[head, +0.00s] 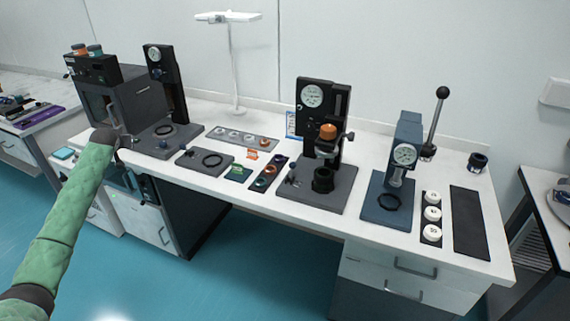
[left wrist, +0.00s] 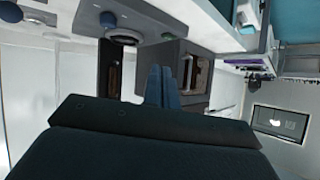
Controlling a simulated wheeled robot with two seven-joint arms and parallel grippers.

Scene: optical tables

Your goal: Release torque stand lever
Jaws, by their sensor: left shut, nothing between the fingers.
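Several gauge stands are on the white bench; I cannot tell for certain which is the torque stand. The middle black stand (head: 338,110) has a round dial, an orange cap (head: 328,131) and a black cup (head: 322,180) on its base. The blue stand (head: 405,140) has a dial, and a long upright lever (head: 438,115) with a black ball knob rises just behind it. Another black stand (head: 170,85) is at the left. My left gripper (head: 125,142) is by the front of the left black box, its blue fingers (left wrist: 162,86) shut and empty. My right gripper is out of view.
The black box machine (head: 125,98) has orange and green knobs on top. Small trays with rings and caps lie along the bench, with white caps (head: 432,214) near the right. A white lamp (head: 230,55) stands behind. Blue floor is clear in front.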

